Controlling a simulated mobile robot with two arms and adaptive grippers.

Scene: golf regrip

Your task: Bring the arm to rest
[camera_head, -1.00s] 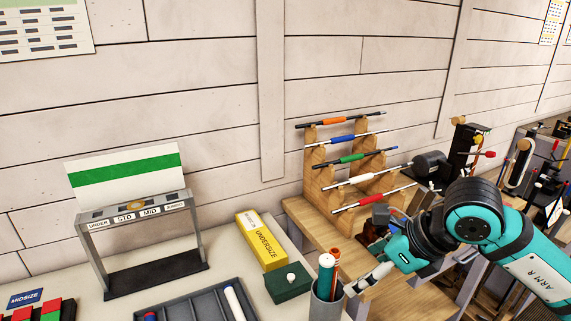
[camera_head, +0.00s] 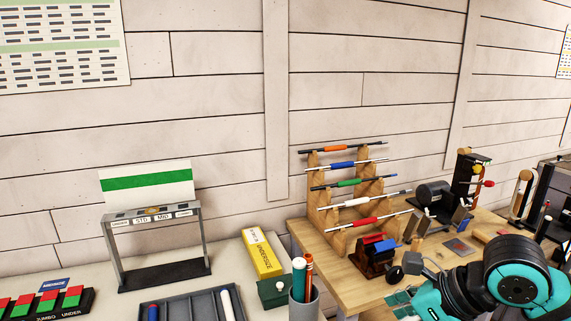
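My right arm comes in at the lower right of the head view, teal and black. Its gripper (camera_head: 402,300) is at the bottom edge, partly cut off and small, in front of the wooden bench; I cannot tell whether it is open or shut. My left arm and gripper are not in view.
A wooden rack (camera_head: 347,236) with several coloured shafts stands on the bench (camera_head: 345,283). A red and blue clamp (camera_head: 374,255) sits before it. On the left table are a yellow box (camera_head: 262,255), a cup (camera_head: 304,307), a grey tray (camera_head: 183,309) and a metal stand (camera_head: 113,250).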

